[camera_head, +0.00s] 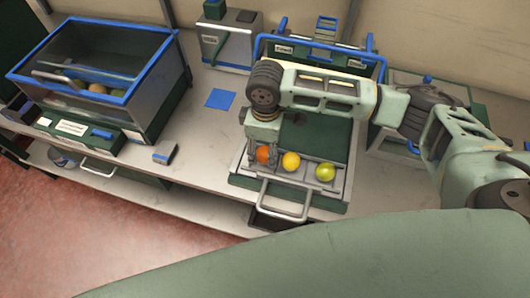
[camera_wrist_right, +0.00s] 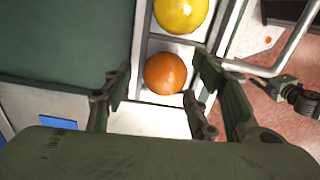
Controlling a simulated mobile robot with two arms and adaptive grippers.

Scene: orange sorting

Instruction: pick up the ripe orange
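Three fruits sit in a row in a green tray (camera_head: 336,202) with grey dividers: an orange-red orange (camera_head: 263,155) at the left, a yellow one (camera_head: 291,161) in the middle and a yellow-green one (camera_head: 325,172) at the right. My right gripper (camera_head: 262,153) points down over the orange-red one and partly hides it. In the right wrist view, the orange-red orange (camera_wrist_right: 166,73) lies between the tips of the open right gripper (camera_wrist_right: 158,85), with gaps visible at both sides. The yellow fruit (camera_wrist_right: 181,14) is beyond it. My left gripper is not in view.
A clear blue-rimmed bin (camera_head: 105,65) with fruit inside stands at the left. A blue-handled crate (camera_head: 318,50) and a grey-and-green box (camera_head: 232,40) stand at the back. A blue square (camera_head: 220,99) lies on the bare bench between. A metal handle (camera_head: 283,215) juts from the tray's front.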

